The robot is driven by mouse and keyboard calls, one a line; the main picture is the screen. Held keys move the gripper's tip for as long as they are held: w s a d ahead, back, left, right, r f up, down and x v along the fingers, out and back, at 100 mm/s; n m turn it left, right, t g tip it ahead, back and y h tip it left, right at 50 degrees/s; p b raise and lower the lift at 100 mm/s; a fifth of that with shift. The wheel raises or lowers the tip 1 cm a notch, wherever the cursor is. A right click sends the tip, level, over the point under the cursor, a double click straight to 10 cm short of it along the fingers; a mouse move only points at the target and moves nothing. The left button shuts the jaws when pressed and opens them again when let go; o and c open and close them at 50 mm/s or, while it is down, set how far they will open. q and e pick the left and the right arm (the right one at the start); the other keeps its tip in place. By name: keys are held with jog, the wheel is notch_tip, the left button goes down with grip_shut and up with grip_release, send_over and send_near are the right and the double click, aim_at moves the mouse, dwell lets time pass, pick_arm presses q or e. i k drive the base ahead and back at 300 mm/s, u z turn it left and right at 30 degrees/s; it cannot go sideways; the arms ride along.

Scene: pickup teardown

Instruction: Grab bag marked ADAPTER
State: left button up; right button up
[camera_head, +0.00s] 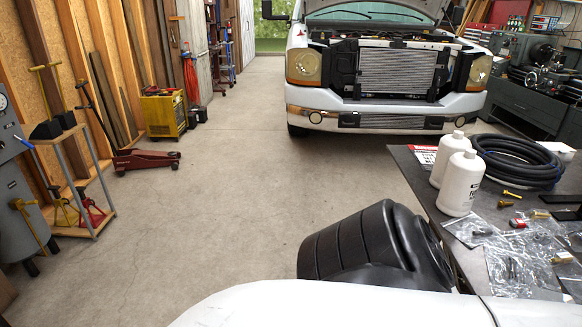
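Several clear plastic bags with small parts lie on the dark workbench (420,178) at the right. One small bag (470,231) lies just in front of the white bottles. A larger bag (512,268) lies nearer to me with small dark and brass pieces in or under it. More bags run off the right edge of the picture. I cannot read ADAPTER on any bag, so I cannot tell which one it is. Neither of my grippers shows in the head view.
Two white bottles (461,183) and a coiled black hose (519,160) stand on the bench behind the bags. A black ribbed object (365,245) is close in front, left of the bench. A pickup (385,70) stands behind. The concrete floor (210,200) at left-centre is clear.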

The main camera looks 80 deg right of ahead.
aim_at(561, 263)
jog(key=z, duration=2.6)
jog(key=i, duration=3.05)
jog(key=z, duration=3.55)
